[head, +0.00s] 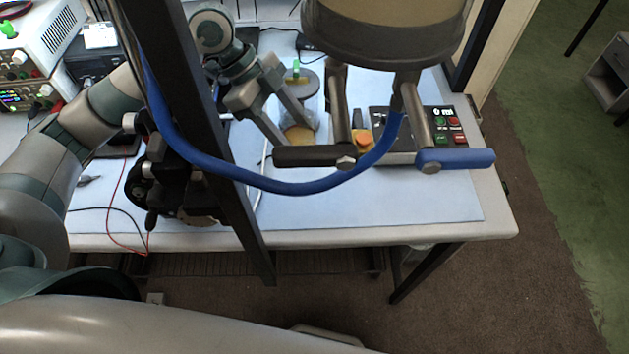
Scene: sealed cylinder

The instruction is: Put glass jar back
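A glass jar (302,112) with a grey lid, a green piece on top and orange-yellow contents stands in the middle of the table (440,210). It looks upright, and a dark handle bar hides part of its base. My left gripper (292,136) reaches down from the left to the jar's near left side. Its two fingers are apart and overlap the jar's left edge in the picture. I cannot tell whether they grip the jar or stand in front of it. My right gripper is not in view.
A large cylinder (385,30) with two handles hangs in a black frame (200,110), blocking the view. A blue hose (270,184) loops across the front. A control box (445,125) with buttons stands right. Instruments (30,60) and thin wires are left. The table's front right is clear.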

